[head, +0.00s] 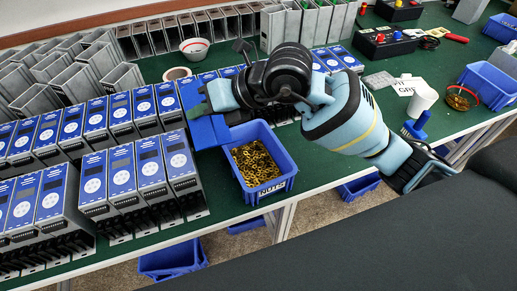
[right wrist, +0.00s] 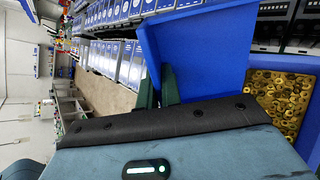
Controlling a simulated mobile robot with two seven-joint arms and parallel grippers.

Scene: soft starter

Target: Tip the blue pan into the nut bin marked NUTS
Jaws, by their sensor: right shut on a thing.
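The blue pan (head: 208,131) is in my right gripper (head: 204,104), just left of and above the nut bin in the head view. It also shows large in the right wrist view (right wrist: 200,55), where my right fingers (right wrist: 160,85) are shut on its edge. I cannot see what is in the pan or tell its exact tilt. The blue nut bin (head: 282,182) stands at the table's front edge and holds many brass nuts; its white front label is too small to read surely. The nuts also show at the right wrist view's right edge. My left gripper is not in view.
Rows of blue-fronted soft starters (head: 122,170) stand left of the bin, close to the pan. A white bowl (head: 194,48) and a tape roll (head: 177,73) lie behind. Another blue bin (head: 487,84) is at far right. Green table (head: 322,172) is clear right of the nut bin.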

